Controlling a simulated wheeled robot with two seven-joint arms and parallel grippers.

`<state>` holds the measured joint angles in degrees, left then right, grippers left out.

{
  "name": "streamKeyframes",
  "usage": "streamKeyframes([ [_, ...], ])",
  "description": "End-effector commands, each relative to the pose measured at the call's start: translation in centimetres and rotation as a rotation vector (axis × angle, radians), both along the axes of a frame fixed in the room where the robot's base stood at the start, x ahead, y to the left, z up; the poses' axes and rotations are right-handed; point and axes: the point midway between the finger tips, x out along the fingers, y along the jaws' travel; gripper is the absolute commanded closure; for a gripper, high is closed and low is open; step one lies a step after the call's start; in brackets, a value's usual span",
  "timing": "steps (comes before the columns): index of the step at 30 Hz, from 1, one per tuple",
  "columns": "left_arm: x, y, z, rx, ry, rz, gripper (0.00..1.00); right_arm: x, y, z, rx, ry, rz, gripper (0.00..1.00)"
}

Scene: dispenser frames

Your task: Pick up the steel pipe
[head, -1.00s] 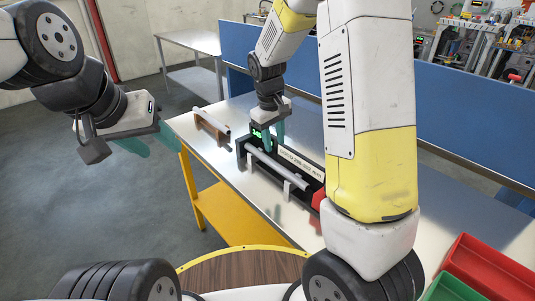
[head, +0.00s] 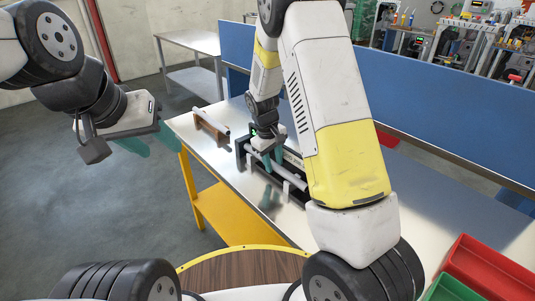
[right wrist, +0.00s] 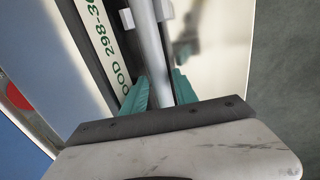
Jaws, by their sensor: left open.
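A grey steel pipe (head: 291,179) lies along the front of a dark dispenser frame (head: 240,157) on the metal table. My right gripper (head: 269,162) is down at the pipe with its teal fingers on either side of it. In the right wrist view the pipe (right wrist: 151,45) runs between the two fingers (right wrist: 160,92); the gaps are very small, and I cannot tell whether they press on it. My left gripper (head: 148,141) is open and empty in the air, left of the table.
Another light bar (head: 209,119) rests on a brown stand at the table's left end. A blue partition (head: 440,118) runs behind the table. Red (head: 490,265) and green (head: 455,290) bins are at the lower right. My right arm hides part of the table.

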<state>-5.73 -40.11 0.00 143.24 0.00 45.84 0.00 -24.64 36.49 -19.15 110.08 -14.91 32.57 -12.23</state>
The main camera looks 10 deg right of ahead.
Motion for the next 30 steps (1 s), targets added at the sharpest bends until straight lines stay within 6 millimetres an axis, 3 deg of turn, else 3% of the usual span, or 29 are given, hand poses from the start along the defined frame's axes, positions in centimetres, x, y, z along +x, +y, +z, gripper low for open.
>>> streamKeyframes([
  [3, 0.0, 0.0, 0.0, 0.0, 0.0, 0.0, 0.51, 0.0, 0.0, 0.0, 0.0, 0.0, 0.0, 0.69],
  [8, 0.0, 0.0, 0.0, 0.0, 0.0, 0.0, 0.51, 0.0, 0.0, 0.0, 0.0, 0.0, 0.0, 1.0],
  [23, 0.0, 0.0, 0.0, 0.0, 0.0, 0.0, 0.51, 0.0, 0.0, 0.5, 0.001, -0.001, 0.0, 1.0],
  [30, 0.0, 0.0, 0.0, 0.0, 0.0, 0.0, 0.51, 0.1, 0.1, 3.2, 0.003, -0.004, 0.001, 1.0],
])
